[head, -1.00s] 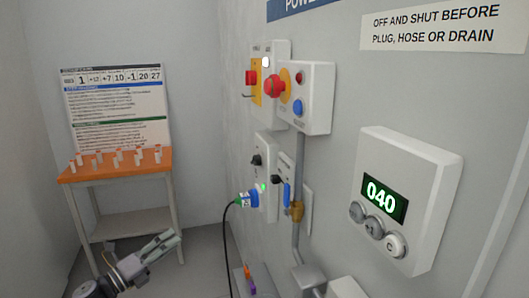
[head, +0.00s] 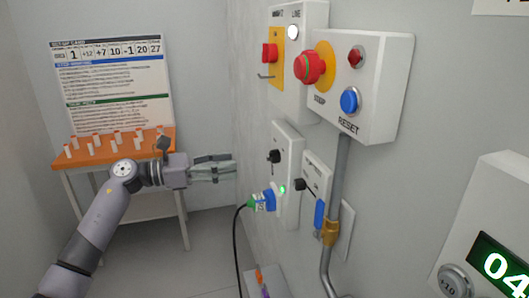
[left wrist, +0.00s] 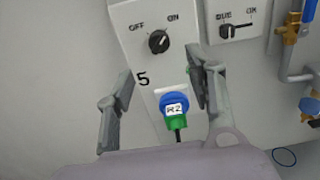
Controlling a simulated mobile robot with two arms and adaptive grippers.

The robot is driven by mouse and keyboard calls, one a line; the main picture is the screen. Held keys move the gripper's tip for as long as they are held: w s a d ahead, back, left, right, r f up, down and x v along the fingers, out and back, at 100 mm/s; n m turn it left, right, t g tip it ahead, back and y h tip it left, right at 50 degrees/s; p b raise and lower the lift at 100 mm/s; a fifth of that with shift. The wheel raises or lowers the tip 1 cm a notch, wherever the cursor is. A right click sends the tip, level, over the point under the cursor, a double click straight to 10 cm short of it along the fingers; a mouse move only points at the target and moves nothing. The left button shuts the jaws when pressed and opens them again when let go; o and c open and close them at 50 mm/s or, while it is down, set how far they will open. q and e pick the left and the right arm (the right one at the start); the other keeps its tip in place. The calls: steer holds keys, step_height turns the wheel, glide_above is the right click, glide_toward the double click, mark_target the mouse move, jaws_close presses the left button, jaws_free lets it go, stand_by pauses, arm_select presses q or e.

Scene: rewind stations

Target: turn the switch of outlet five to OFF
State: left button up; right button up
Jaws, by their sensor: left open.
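Outlet five (left wrist: 150,72) is a white wall panel marked 5, with a plug in it; it also shows in the head view (head: 290,150). Its black switch knob (left wrist: 158,41) sits below the words OFF and ON, its pale mark seeming to lean toward ON. In the head view the knob (head: 274,157) is on the upper part of the panel. My left gripper (head: 234,166) is open and empty, left of the panel. In the left wrist view its fingers (left wrist: 163,74) frame the panel below the knob. Contact cannot be told. My right gripper is not in view.
A blue and green plug (left wrist: 174,108) labelled R2 sits below the knob, its black cable hanging. A second switch (left wrist: 236,31) and a pipe with a blue-handled valve (head: 320,212) are to the right. A stop/reset box (head: 375,95) juts out above. An orange table (head: 78,151) stands behind.

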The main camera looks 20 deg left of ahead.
mark_target(268, 157)
arm_select(q)
steer(key=p+x, duration=0.2)
steer(key=x, duration=0.7)
steer(key=shift+w+d, duration=0.15)
steer(key=shift+w, duration=0.1)
steer(key=shift+w+d+p, duration=0.25)
steer(key=shift+d+p, duration=0.05)
steer(key=shift+p, duration=0.05)
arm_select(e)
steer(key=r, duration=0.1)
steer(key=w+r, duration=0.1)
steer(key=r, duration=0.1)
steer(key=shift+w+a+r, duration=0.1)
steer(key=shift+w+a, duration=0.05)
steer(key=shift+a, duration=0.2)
arm_select(q)
steer(key=c, duration=1.2)
steer(key=shift+o, duration=0.2)
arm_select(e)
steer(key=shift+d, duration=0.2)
